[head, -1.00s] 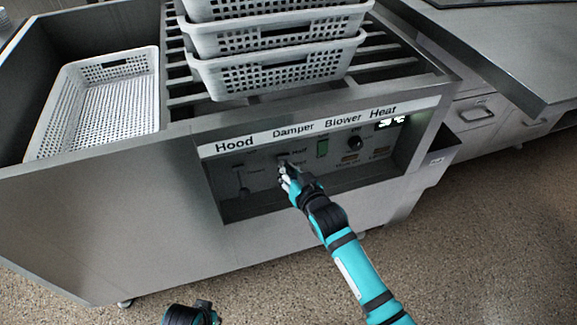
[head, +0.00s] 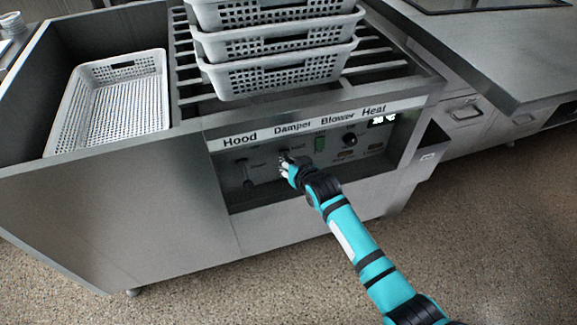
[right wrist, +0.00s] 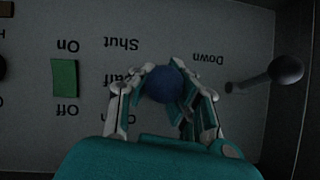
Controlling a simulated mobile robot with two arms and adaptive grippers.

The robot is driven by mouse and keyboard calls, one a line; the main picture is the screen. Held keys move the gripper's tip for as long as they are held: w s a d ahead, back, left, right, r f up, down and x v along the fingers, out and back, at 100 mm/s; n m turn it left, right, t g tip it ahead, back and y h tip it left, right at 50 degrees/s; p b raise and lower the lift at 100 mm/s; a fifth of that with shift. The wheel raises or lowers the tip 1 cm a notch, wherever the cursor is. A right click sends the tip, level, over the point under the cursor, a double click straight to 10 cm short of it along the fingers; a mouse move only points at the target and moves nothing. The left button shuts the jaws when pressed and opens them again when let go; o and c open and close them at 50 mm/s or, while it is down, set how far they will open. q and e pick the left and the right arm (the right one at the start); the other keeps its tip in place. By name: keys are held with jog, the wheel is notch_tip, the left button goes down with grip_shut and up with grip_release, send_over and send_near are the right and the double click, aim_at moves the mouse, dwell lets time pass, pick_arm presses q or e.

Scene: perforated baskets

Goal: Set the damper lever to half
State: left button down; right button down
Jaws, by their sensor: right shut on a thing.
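The damper lever's round blue knob (right wrist: 165,86) is between the fingers of my right gripper (right wrist: 168,90) in the right wrist view, which shows the panel upside down. The gripper is shut on it. The knob appears roughly level with the "Half" label (right wrist: 122,78); the "Shut" label (right wrist: 122,44) is clear, and the third label is partly hidden by a finger. The lever's stem is hidden. In the head view my right gripper (head: 285,164) is at the panel below the word "Damper" and covers the lever. My left gripper is not in view.
The hood lever (right wrist: 272,73), with a dark ball knob, stands beside the gripper. A green blower switch (head: 320,142) and a heat knob (head: 350,140) are to the right. The recessed panel has a ledge. Stacked white baskets (head: 280,75) stand above.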

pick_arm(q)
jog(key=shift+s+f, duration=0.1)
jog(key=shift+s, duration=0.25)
pick_arm(e)
jog(key=c, duration=1.1)
grip_release()
jog(key=v, duration=1.2)
jog(key=shift+r, duration=0.1)
jog(key=shift+w+d, duration=0.1)
